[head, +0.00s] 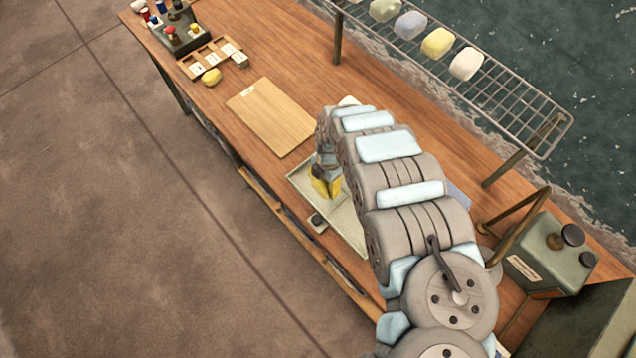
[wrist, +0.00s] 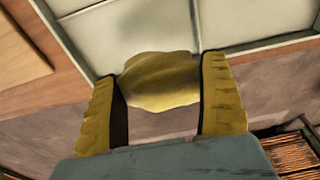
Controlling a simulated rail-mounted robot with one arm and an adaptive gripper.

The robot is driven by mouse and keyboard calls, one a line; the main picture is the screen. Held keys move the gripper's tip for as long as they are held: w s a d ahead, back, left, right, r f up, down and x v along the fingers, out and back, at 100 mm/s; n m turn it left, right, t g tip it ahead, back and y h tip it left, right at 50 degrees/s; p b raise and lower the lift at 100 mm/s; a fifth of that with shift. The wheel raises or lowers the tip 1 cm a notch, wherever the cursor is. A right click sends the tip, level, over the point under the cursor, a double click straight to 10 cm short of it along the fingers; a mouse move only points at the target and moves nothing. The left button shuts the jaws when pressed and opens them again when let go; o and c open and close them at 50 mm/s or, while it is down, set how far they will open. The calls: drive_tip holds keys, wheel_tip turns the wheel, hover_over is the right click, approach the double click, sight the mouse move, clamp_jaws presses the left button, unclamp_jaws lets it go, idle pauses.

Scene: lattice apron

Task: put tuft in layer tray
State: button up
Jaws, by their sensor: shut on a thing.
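My gripper (head: 325,188) hangs over the pale, divided layer tray (head: 299,181) in the head view. In the wrist view its yellow-padded fingers (wrist: 160,98) are shut on a yellow, rounded tuft (wrist: 160,72). The tuft sits between the fingertips, and the tray's pale compartments (wrist: 78,60) with raised dividers show beyond it. A soft dark shadow falls on the tray floor just past the tuft. The tuft looks held above the tray; the height is hard to tell. In the head view the tuft is not clear, and my arm hides the tray's right part.
A wooden board (head: 271,116) lies left of the tray. Further left are a yellow lump (head: 211,76) and a labelled wooden rack (head: 198,62). A wire shelf (head: 510,98) with pale lumps runs behind. A green canister (head: 550,255) stands right of my arm.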

drive_tip(key=shift+w+a+f, duration=0.3)
drive_tip(key=shift+w+f, duration=0.15)
drive_tip(key=shift+f, duration=0.15)
drive_tip(key=shift+w+a+f, duration=0.25)
drive_tip(key=shift+w+f, duration=0.15)
drive_tip(key=shift+f, duration=0.2)
drive_tip(key=shift+w+a+f, duration=0.3)
drive_tip(key=shift+w+f, duration=0.15)
drive_tip(key=shift+f, duration=0.15)
drive_tip(key=shift+w+a+f, duration=0.1)
drive_tip(key=shift+w+f, duration=0.15)
drive_tip(key=shift+f, duration=0.55)
drive_tip(key=shift+s+f, duration=0.1)
drive_tip(key=shift+f, duration=1.05)
drive_tip(key=o, duration=0.8)
drive_tip(key=shift+r, duration=0.1)
